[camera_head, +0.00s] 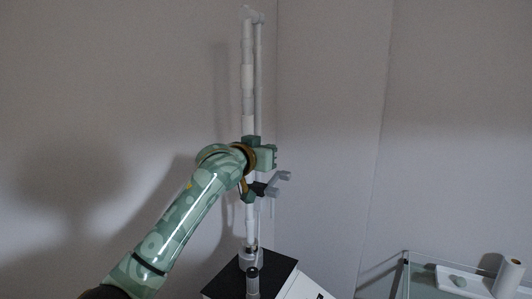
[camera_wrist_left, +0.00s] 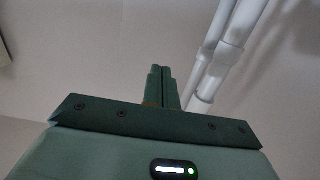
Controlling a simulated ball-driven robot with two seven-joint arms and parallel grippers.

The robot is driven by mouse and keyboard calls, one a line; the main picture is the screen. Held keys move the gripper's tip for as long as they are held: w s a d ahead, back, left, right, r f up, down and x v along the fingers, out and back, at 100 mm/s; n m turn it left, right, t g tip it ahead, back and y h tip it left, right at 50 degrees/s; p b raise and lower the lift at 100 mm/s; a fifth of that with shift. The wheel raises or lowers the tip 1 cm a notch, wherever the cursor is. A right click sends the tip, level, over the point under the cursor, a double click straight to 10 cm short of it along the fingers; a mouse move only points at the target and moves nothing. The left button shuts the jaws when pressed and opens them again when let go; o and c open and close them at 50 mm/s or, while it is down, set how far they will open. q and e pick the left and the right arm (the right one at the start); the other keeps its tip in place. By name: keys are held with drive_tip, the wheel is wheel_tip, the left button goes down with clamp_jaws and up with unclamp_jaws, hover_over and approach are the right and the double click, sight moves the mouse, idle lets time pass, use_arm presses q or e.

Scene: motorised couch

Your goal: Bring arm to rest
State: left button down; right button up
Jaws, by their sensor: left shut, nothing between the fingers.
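My left arm (camera_head: 185,225) rises from the lower left in the head view. It ends in a green left gripper (camera_head: 266,157) that overlaps the tall white pole in the picture; I cannot tell from this view whether it touches it. In the left wrist view the two green fingers (camera_wrist_left: 161,72) are together, with nothing between them. There the white pole (camera_wrist_left: 222,50) passes to the right of the fingers, apart from them in the picture. My right gripper is in neither view.
The tall white pole (camera_head: 248,85) stands near the wall, with a light grey bracket (camera_head: 280,182) beside my gripper. Below is a box with a black top (camera_head: 226,282). A glass-edged table (camera_head: 420,270) at the lower right holds a white roll (camera_head: 508,277) and a tray-like item.

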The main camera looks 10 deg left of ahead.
use_arm(q)
drive_tip(key=shift+s+r, duration=0.1)
drive_tip(key=shift+s, duration=0.05)
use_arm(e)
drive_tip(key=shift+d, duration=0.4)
